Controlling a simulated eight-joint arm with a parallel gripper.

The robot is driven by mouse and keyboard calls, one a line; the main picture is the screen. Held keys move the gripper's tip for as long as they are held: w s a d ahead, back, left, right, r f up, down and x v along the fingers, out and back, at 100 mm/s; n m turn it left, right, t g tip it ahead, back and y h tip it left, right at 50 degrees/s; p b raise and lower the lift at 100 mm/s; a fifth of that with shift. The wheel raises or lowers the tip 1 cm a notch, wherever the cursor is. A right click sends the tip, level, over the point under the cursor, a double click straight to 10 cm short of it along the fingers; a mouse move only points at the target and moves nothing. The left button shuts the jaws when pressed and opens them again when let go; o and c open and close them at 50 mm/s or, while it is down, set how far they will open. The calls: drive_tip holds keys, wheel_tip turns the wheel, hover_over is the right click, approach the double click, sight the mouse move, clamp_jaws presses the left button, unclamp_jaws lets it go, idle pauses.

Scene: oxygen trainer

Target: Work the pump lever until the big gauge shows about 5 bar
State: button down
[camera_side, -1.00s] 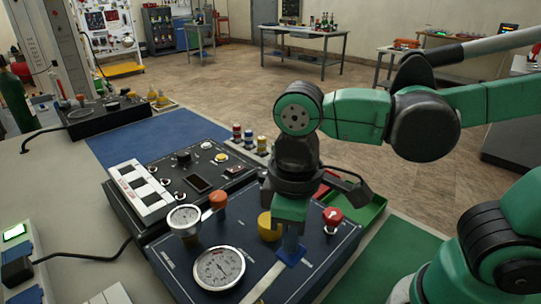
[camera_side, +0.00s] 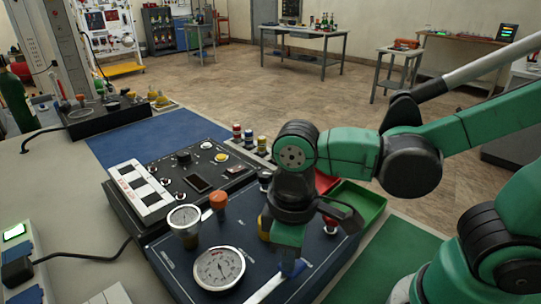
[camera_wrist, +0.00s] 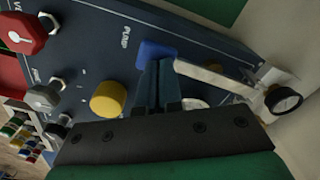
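The pump lever (camera_side: 265,288) is a flat silver bar with a blue pad (camera_side: 293,268) at its end. In the wrist view the blue pad (camera_wrist: 155,50) sits near the PUMP label, and the bar (camera_wrist: 215,78) runs right to a black-capped pivot. My gripper (camera_wrist: 157,65) has its fingers close together, with their tips at the pad. In the side view my gripper (camera_side: 290,257) is above the pad and appears to touch it. The big gauge (camera_side: 219,268) is round and white-faced, left of the lever. Its needle is too small to read.
A smaller gauge (camera_side: 184,217) and an orange knob (camera_side: 218,201) stand behind the big gauge. A yellow knob (camera_wrist: 108,99) and a red knob (camera_wrist: 22,33) are left of my fingers. A green tray (camera_side: 358,204) lies to the right of the panel.

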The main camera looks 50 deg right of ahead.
drive_tip(key=shift+r, duration=1.9)
drive_tip(key=shift+f, duration=0.1)
drive_tip(key=shift+f, duration=1.85)
drive_tip(key=shift+r, duration=1.95)
drive_tip(key=shift+f, duration=0.1)
drive_tip(key=shift+w+f, duration=0.1)
drive_tip(key=shift+f, duration=1.75)
drive_tip(key=shift+r, duration=1.95)
drive_tip(key=shift+f, duration=0.1)
